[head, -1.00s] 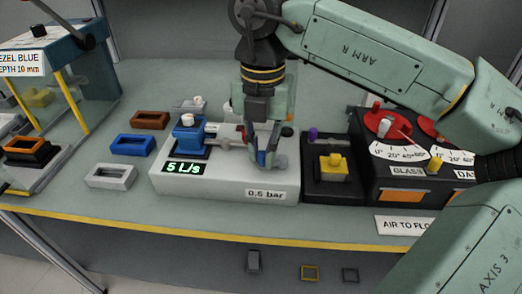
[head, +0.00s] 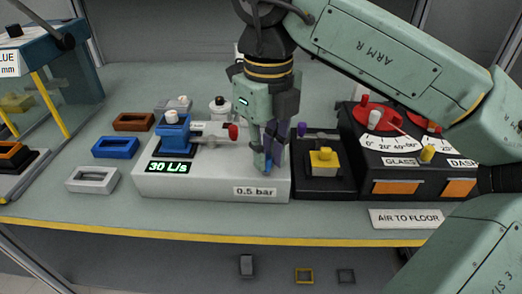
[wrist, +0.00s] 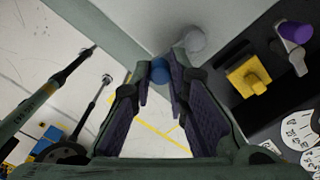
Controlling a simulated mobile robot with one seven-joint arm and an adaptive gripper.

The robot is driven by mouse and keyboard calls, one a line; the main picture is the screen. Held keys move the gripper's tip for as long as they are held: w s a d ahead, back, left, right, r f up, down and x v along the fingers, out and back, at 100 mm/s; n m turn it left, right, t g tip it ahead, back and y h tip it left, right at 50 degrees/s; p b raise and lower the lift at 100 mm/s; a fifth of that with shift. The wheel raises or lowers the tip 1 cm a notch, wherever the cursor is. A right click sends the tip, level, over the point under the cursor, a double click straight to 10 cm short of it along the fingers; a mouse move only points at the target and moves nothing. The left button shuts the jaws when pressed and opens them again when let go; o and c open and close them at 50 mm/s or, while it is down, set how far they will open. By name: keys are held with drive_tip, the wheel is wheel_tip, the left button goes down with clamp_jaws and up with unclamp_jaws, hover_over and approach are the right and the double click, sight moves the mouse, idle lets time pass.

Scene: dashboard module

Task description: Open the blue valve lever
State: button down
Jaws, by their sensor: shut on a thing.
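The blue valve lever shows as a round blue knob (wrist: 160,70) between my fingertips in the wrist view. In the head view my gripper (head: 267,165) points down at the right end of the white valve module (head: 210,185) and hides most of the lever. My gripper (wrist: 160,88) is shut on the blue knob. The lever's arm and exact angle are hidden. The green display (head: 170,168) on the module reads 30 L/s, and a label (head: 255,191) reads 0.5 bar.
A red-tipped lever (head: 233,131) lies just left of my gripper. A black box with a yellow button (head: 323,158) stands close on the right, beside the dial panel (head: 400,165). Blue, brown and white frames lie to the left.

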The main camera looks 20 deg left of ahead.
drive_tip(key=shift+w+d+n, duration=0.1)
drive_tip(key=shift+d+n, duration=0.3)
drive_tip(key=shift+n, duration=0.6)
drive_tip(key=c, duration=1.5)
unclamp_jaws()
drive_tip(key=shift+c, duration=0.2)
wheel_tip(320, 180, up, 8)
drive_tip(key=shift+f, duration=0.2)
drive_tip(key=shift+f, duration=0.1)
